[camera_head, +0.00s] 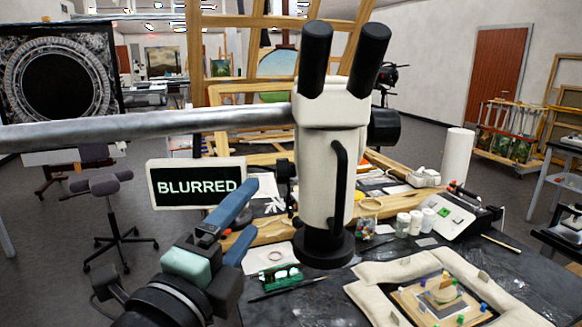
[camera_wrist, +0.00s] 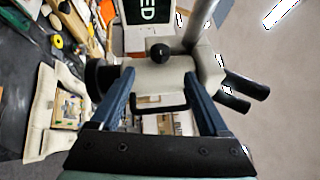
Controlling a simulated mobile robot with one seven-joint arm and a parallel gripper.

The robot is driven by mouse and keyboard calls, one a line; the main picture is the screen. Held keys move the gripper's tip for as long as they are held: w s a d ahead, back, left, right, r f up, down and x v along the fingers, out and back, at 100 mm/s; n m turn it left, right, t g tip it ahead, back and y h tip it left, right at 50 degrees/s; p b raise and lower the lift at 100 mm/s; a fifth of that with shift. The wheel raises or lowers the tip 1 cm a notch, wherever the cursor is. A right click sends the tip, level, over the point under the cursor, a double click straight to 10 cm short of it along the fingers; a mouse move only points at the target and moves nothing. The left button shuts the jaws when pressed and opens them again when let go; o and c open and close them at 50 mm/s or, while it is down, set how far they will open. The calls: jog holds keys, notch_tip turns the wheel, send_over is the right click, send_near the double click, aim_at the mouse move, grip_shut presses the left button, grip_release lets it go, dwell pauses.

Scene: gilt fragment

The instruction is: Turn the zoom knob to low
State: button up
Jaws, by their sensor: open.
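A white microscope (camera_head: 330,150) with two black eyepieces hangs from a grey horizontal bar. In the wrist view its body (camera_wrist: 165,78) lies sideways across the middle. A round black knob, seemingly the zoom knob (camera_wrist: 160,53), faces the wrist camera. In the head view a dark knob (camera_head: 283,172) sticks out from the left side of the body. My gripper (camera_head: 254,207) is left of the microscope, with its blue fingers apart and empty. In the wrist view the fingertips (camera_wrist: 159,72) frame the body, with the knob between and slightly beyond them. Knob markings cannot be read.
A small screen (camera_head: 197,183) left of the microscope reads "BLURRED". A padded frame holding a gilt fragment (camera_head: 445,296) lies on the dark table at the lower right. White jars (camera_head: 403,223), tools and a grey bar (camera_head: 140,129) are nearby. Open floor lies to the left.

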aim_at(278, 182)
jog(key=p+x, duration=0.4)
jog(key=x, duration=0.7)
jog(key=shift+w+d, duration=0.1)
grip_shut()
